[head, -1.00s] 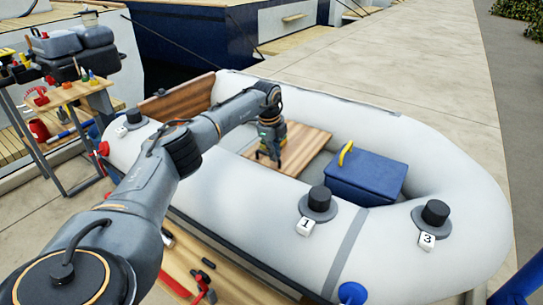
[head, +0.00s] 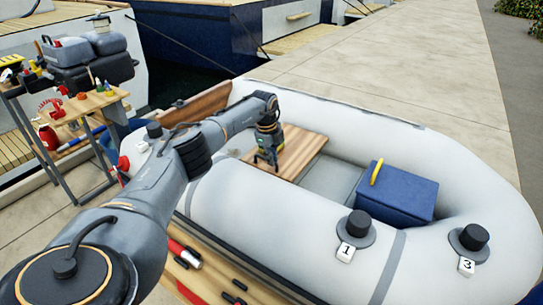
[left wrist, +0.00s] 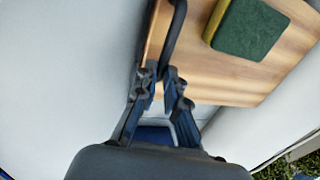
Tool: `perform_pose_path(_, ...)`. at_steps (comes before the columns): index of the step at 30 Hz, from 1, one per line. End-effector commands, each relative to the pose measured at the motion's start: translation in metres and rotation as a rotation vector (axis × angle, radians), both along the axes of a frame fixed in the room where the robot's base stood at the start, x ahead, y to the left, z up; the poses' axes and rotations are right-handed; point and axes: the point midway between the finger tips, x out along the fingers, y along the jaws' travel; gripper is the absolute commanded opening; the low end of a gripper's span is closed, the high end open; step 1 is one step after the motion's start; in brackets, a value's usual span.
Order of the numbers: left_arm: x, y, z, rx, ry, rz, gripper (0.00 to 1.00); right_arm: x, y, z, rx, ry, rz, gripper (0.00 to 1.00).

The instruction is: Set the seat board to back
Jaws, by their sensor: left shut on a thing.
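The seat board (head: 303,150) is a flat wooden plank lying across the inside of the grey inflatable boat, between the brown transom and a blue box. In the left wrist view the board (left wrist: 205,75) has a black bar handle (left wrist: 174,32) along its edge. My left gripper (head: 264,163) is over the board's near left part. In the left wrist view its fingers (left wrist: 162,82) are shut on the handle. A green and yellow pad (left wrist: 248,28) shows on the board there. My right gripper is not in view.
The blue box (head: 398,196) with a yellow handle sits right of the board, with bare grey floor between. The brown transom (head: 190,107) closes the boat's left end. The near tube (head: 270,215) carries black caps and tags 1 and 3. A tool cart (head: 75,100) stands at left.

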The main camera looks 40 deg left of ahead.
Motion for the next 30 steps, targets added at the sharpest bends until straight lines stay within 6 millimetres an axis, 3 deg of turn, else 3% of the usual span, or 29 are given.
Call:
perform_pose_path(6, -0.001, 0.006, 0.001, 0.01, -0.003, 0.006, 0.0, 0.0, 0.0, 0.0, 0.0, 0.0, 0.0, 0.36)
perform_pose_path(7, -0.001, 0.006, 0.001, 0.01, -0.003, 0.007, 0.17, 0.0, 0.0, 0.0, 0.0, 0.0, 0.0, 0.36)
perform_pose_path(9, -0.001, 0.006, 0.001, 0.009, -0.003, 0.007, 0.31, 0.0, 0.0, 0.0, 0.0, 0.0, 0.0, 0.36)
perform_pose_path(10, -0.001, 0.006, 0.001, 0.008, -0.003, 0.007, 0.34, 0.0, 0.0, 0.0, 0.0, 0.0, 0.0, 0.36)
perform_pose_path(22, -0.001, 0.004, 0.009, 0.005, -0.004, 0.003, 0.34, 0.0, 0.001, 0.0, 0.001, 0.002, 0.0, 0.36)
perform_pose_path(30, -0.011, 0.003, 0.059, 0.007, -0.007, 0.002, 0.34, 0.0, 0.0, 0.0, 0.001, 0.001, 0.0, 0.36)
